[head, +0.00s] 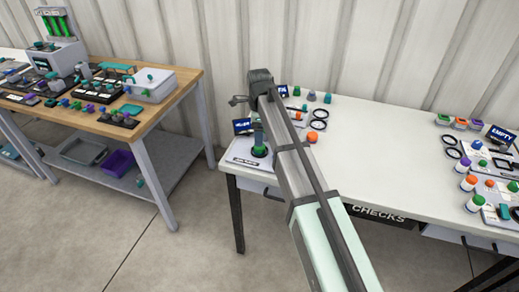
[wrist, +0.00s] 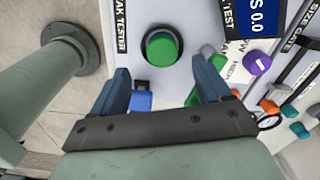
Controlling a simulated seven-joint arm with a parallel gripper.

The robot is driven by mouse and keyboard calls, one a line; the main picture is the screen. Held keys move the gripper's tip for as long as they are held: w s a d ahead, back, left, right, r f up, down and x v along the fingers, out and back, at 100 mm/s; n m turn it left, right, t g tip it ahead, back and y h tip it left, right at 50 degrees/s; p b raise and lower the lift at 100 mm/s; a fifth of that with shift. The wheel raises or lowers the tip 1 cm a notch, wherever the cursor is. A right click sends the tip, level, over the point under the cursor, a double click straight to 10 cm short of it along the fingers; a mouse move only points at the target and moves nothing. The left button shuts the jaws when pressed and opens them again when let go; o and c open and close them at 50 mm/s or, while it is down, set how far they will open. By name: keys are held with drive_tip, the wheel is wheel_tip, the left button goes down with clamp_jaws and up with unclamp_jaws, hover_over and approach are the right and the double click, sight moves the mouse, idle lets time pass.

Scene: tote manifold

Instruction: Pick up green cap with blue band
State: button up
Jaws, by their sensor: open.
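A round green cap or knob (wrist: 162,47) in a dark ring sits on the pale leak tester plate (wrist: 140,75) in the wrist view. The same green piece shows in the head view (head: 259,151) at the table's front left corner. I cannot make out a blue band on it. My gripper (wrist: 160,68) is open, its two blue fingers apart on either side below the green piece, with nothing held between the fingertips. A small blue piece (wrist: 141,101) shows beside the left finger. Other small green pieces (wrist: 290,110) lie at the right; their bands are too small to tell.
A purple cap (wrist: 257,62) and an orange piece (wrist: 269,106) lie right of my gripper. A dark display (head: 242,126) stands by the tester. The white table's middle (head: 375,150) is clear; several capped items stand at its right end. A wooden bench (head: 185,85) stands left, across a gap.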

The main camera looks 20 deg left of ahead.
sight(259, 149)
drive_tip(key=shift+w+a+f, duration=0.1)
drive_tip(key=shift+f, duration=1.3)
drive_tip(key=shift+w+a+f, duration=0.1)
drive_tip(key=shift+f, duration=1.3)
drive_tip(key=shift+c, duration=0.2)
